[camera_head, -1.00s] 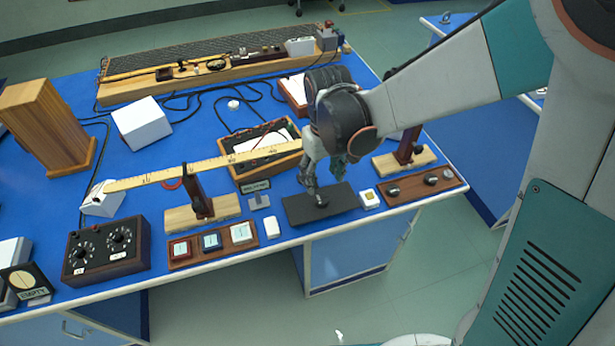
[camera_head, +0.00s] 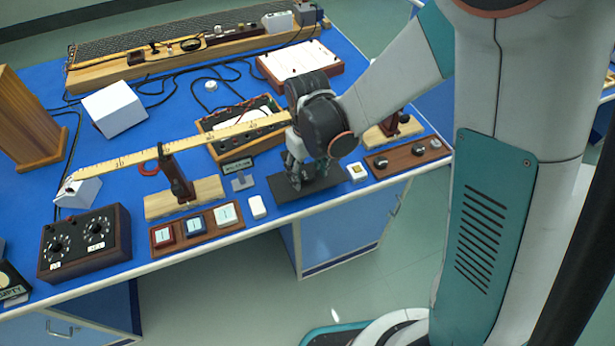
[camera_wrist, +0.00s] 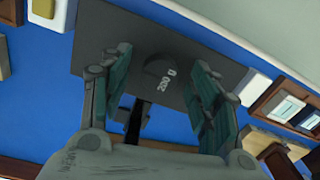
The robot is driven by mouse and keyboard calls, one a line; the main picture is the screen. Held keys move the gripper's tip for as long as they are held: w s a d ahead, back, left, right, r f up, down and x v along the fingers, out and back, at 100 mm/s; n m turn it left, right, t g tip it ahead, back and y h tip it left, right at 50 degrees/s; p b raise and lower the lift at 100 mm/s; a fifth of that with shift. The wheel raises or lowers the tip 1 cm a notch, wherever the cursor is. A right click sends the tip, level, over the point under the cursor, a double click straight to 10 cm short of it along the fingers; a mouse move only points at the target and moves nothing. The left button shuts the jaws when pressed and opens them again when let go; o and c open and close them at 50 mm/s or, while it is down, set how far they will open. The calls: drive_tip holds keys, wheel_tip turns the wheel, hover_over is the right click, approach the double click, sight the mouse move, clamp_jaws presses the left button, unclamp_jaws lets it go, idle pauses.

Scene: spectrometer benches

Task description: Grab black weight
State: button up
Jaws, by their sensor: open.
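The black weight (camera_wrist: 160,69) shows in the wrist view, with a white "200 g" marking. It sits on a dark rectangular mat (camera_wrist: 108,28), which shows in the head view (camera_head: 328,182) near the bench's front edge. My gripper (camera_wrist: 158,58) is open, with its teal-padded fingers on either side of the weight and a visible gap to each. In the head view my gripper (camera_head: 301,178) points down over the mat and hides the weight. Whether the fingertips touch the mat is unclear.
A white block (camera_head: 258,207) and a tray of coloured blocks (camera_head: 196,229) lie left of the mat. A small white-and-yellow block (camera_head: 357,172) and a wooden strip with knobs (camera_head: 408,158) lie right. A beam on a stand (camera_head: 176,180) stands behind left.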

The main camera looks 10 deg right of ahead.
drive_tip(key=c, duration=1.3)
